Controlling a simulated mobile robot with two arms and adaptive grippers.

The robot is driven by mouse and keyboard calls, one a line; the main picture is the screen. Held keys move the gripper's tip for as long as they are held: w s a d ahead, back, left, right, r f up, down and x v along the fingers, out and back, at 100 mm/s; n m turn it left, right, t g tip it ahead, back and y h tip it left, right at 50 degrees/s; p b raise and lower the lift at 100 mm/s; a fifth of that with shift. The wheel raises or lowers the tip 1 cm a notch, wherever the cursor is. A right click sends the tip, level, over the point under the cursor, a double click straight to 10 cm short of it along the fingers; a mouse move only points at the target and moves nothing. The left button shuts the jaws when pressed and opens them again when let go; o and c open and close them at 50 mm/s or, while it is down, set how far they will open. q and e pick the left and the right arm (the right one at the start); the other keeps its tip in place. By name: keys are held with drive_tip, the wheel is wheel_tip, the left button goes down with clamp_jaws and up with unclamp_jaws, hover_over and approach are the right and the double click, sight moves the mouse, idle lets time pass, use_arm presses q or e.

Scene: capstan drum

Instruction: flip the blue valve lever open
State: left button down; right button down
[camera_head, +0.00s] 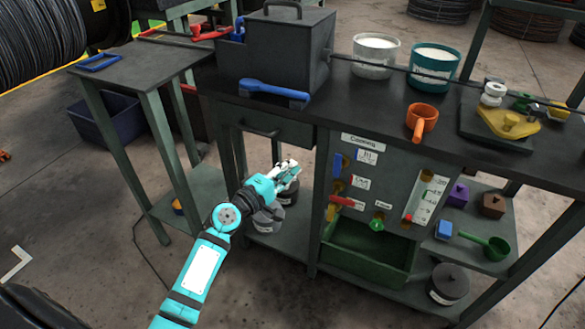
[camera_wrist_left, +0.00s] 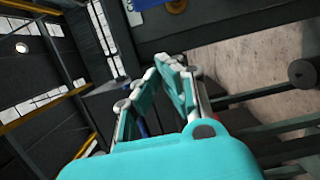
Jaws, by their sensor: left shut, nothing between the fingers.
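The blue valve lever (camera_head: 337,165) hangs upright at the upper left of the grey cooling panel (camera_head: 390,180), with a brass fitting just below it. My left gripper (camera_head: 294,166) is shut and empty, left of the lever and apart from it, in front of the bench below the drawer. In the left wrist view my gripper's fingers (camera_wrist_left: 172,65) meet at the tips. A small blue piece shows behind them there, too hidden to name. My right gripper is in neither view.
A red lever (camera_head: 342,201), a green knob (camera_head: 377,223) and a gauge plate (camera_head: 425,198) sit on the same panel. A drawer handle (camera_head: 258,131) sticks out above my left gripper. A green bin (camera_head: 365,262) stands below the panel.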

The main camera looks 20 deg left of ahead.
sight(339, 162)
use_arm(q)
drive_tip(key=w+d+p, duration=0.1)
drive_tip(key=w+d, duration=0.5)
drive_tip(key=shift+w, duration=0.4)
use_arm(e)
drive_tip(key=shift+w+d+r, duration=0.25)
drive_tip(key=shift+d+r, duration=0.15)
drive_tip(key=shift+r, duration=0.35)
use_arm(q)
drive_tip(key=shift+p, duration=0.3)
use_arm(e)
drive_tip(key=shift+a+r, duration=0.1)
use_arm(q)
drive_tip(key=shift+d+r+m+p, duration=0.15)
drive_tip(key=shift+m+p, duration=0.15)
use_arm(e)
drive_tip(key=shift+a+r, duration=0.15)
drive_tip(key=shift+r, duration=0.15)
use_arm(q)
drive_tip(key=shift+d+r+m+p, duration=0.2)
drive_tip(key=shift+m+p, duration=0.3)
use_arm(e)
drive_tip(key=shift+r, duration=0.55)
